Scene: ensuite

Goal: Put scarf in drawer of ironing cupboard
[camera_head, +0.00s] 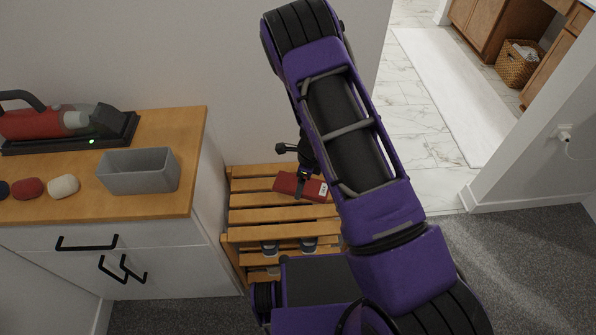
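A flat dark red item with a small white label (289,186), which looks like the folded scarf, lies on the slatted wooden rack (249,217) in the middle of the head view. The white cupboard (170,262) with a wooden top stands at the left. Its drawer (150,236), with a long black handle, looks shut.
On the cupboard top are a grey open bin (139,171), a red handheld appliance on a dark base (68,132) and several rounded lumps (63,186). Shoes (308,244) are on the rack's lower level. A doorway with a tiled floor (426,140) opens at right; grey carpet (530,265) is clear.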

